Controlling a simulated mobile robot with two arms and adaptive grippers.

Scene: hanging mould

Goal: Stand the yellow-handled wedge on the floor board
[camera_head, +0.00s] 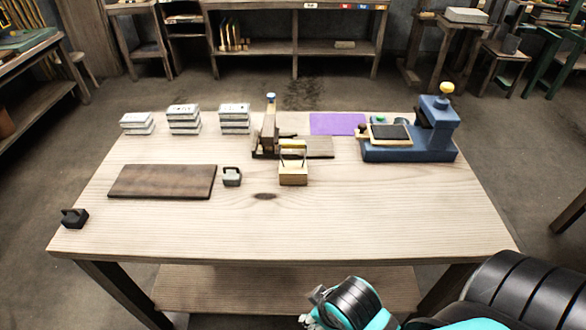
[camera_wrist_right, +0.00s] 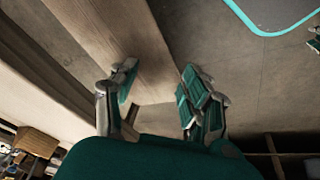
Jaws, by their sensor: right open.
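The yellow-handled wedge (camera_head: 293,175), a pale wooden block with a yellow bar on top, stands near the middle of the workbench. A flat dark brown board (camera_head: 162,182) lies on the bench to its left; I cannot tell whether this is the floor board. My right gripper (camera_head: 318,308) is low at the bottom of the head view, in front of the bench and well apart from the wedge. In the right wrist view my right gripper (camera_wrist_right: 156,90) is open and empty, its fingers spread before a wooden plank. My left gripper is not in view.
A grey weight (camera_head: 232,177) sits beside the brown board, and a black one (camera_head: 74,218) at the left corner. A wooden stand (camera_head: 267,140) is behind the wedge. A blue machine (camera_head: 410,145) and stacked grey blocks (camera_head: 184,120) stand farther back. The bench's front is clear.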

